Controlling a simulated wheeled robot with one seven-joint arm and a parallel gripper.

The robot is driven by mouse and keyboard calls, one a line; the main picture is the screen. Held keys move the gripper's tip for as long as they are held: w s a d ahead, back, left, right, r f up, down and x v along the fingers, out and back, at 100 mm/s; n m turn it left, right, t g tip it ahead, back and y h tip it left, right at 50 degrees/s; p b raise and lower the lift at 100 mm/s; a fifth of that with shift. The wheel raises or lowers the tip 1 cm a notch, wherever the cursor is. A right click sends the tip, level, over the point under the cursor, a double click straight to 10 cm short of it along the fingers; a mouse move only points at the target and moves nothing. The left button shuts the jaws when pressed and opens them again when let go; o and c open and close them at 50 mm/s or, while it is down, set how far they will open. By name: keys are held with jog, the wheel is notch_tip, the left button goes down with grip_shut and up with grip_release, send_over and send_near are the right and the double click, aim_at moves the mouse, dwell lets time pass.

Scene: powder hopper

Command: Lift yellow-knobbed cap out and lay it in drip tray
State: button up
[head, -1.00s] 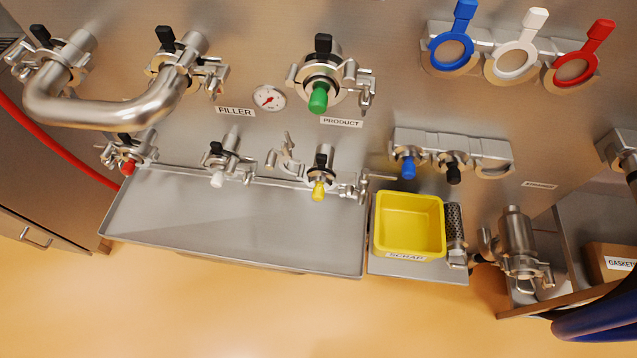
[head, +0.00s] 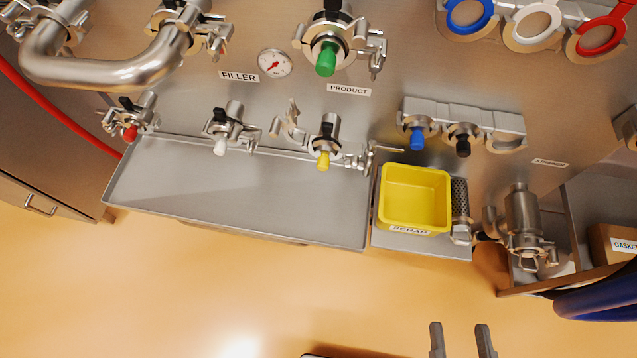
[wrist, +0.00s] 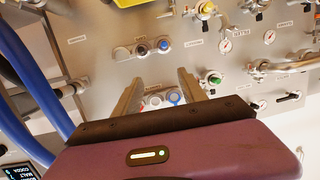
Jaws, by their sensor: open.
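The yellow-knobbed cap (head: 323,160) sits on its port at the panel, above the back edge of the drip tray, in the head view. An opened clamp (head: 290,122) hangs to its left, and other clamp hardware (head: 356,163) is to its right. The drip tray (head: 240,200) is a wide grey metal tray, empty. My gripper (head: 460,338) shows at the bottom of the head view, open and empty, well below and right of the cap. In the wrist view my gripper's fingers (wrist: 160,92) are apart, with nothing between them, facing the panel.
A yellow scrap bin (head: 415,197) stands right of the tray. Red- (head: 130,132) and white-knobbed (head: 219,145) caps sit on ports left of the yellow one; the green-knobbed cap (head: 326,58) is above. Blue hoses (head: 600,292) are at right. The space in front of the tray is clear.

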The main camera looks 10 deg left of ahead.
jog(key=w+a+f+n+y+b, duration=0.2)
jog(key=w+a+f+y, duration=0.1)
jog(key=w+a, duration=0.1)
jog(key=m+t+h+b, duration=0.3)
jog(key=h+b, duration=0.1)
jog(key=b, duration=0.8)
send_near(323, 170)
jog(key=w, duration=0.9)
jog(key=shift+w+a+r, duration=0.15)
jog(key=shift+w, duration=0.15)
jog(key=shift+w+r+b, duration=0.2)
jog(key=shift+w+b, duration=0.25)
jog(key=shift+w, duration=0.5)
grip_shut()
